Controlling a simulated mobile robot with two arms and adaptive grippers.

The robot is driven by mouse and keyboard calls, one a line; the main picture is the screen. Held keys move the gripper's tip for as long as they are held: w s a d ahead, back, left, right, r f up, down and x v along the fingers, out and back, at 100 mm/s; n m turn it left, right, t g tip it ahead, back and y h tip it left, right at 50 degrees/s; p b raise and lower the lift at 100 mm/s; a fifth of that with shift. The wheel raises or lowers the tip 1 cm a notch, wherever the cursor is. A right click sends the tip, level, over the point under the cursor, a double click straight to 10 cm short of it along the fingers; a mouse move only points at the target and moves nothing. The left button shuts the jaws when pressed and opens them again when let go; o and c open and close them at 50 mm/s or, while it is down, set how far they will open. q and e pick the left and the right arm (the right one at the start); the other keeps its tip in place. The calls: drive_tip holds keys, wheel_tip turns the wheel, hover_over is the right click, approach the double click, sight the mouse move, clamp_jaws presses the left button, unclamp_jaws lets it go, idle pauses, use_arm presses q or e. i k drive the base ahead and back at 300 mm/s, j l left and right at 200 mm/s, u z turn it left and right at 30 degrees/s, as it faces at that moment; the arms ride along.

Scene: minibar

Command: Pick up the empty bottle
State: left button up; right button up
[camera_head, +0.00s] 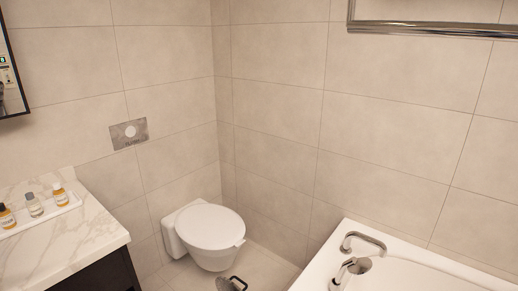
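Three small bottles stand in a row on a white tray (52,214) on the marble counter at the left. The middle bottle (34,205) looks clear and greyish, without the amber colour of its neighbours; whether it is empty is too small to tell for sure. An amber bottle with a dark cap (7,217) stands to its left at the picture's edge. An amber bottle with a white label (60,193) stands to its right.
The marble counter (85,235) has bare room in front of the tray. A white toilet (210,228) is mounted on the wall in the middle. A small metal and dark object (232,284) shows at the bottom edge. A white bathtub (345,235) with a tap fills the lower right.

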sight(33, 205)
drive_tip(key=i+j+u, duration=0.1)
drive_tip(key=i+u, duration=0.15)
drive_tip(key=i, duration=0.6)
drive_tip(key=k+u, duration=0.2)
drive_tip(key=u, duration=1.3)
drive_tip(key=i+j, duration=0.1)
drive_tip(key=j, duration=0.2)
drive_tip(key=i+j, duration=0.1)
drive_tip(key=j, duration=0.2)
drive_tip(key=i+j, duration=0.1)
drive_tip(key=j, duration=0.2)
drive_tip(key=z, duration=0.05)
